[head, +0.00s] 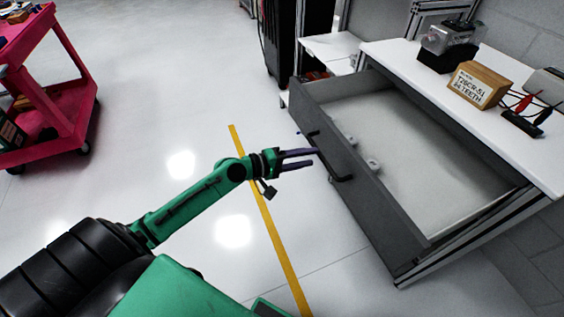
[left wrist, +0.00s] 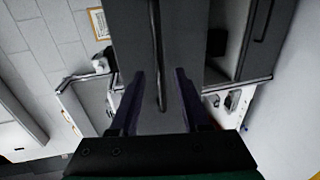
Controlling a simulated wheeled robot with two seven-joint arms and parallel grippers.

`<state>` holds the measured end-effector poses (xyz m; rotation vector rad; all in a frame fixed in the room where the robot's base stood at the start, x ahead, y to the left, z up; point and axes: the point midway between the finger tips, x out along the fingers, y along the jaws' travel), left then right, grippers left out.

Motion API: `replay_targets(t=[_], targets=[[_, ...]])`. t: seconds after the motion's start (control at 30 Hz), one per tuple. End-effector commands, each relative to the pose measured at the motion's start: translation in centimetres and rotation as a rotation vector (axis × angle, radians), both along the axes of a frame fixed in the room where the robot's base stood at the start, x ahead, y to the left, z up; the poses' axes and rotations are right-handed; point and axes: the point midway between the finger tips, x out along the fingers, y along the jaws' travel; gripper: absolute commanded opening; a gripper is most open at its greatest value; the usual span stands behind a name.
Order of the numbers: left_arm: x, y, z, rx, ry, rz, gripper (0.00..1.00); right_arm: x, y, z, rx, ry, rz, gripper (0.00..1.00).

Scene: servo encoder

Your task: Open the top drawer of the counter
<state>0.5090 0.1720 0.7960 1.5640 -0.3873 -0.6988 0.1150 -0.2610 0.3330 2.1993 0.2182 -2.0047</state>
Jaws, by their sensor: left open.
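The counter (head: 385,50) has a white top and stands at the right in the head view. Its top drawer (head: 335,165) is pulled far out, with a dark grey front and a pale inside. A black bar handle (head: 341,178) is on the drawer front. My left gripper (head: 316,158) is open, its two purple fingers pointing at the front close to the handle. In the left wrist view the fingers (left wrist: 160,85) stand apart, with the dark handle bar (left wrist: 157,50) seen between them. Whether they touch it I cannot tell. My right gripper is not in view.
A cardboard box (head: 478,86), a grey device (head: 450,40) and red and black leads (head: 526,110) lie on the counter. Small pale parts (head: 373,165) are inside the drawer. A red cart (head: 60,70) stands far left. The floor between is clear.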

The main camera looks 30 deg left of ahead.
Motion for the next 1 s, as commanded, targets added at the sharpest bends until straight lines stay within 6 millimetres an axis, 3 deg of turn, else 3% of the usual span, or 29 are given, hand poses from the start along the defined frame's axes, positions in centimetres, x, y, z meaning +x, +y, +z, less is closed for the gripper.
replay_targets(t=[0.2, 0.4, 1.0], targets=[[-4.1, 3.2, 0.6, 0.001, 0.005, -0.002, 0.47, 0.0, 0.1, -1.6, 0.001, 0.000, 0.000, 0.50], [-6.7, 5.4, 1.6, -0.002, 0.003, -0.002, 0.47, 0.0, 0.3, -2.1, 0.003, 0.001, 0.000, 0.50], [-7.3, 6.0, 1.9, 0.003, 0.000, -0.001, 0.47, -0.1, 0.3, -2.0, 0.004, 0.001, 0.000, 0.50]])
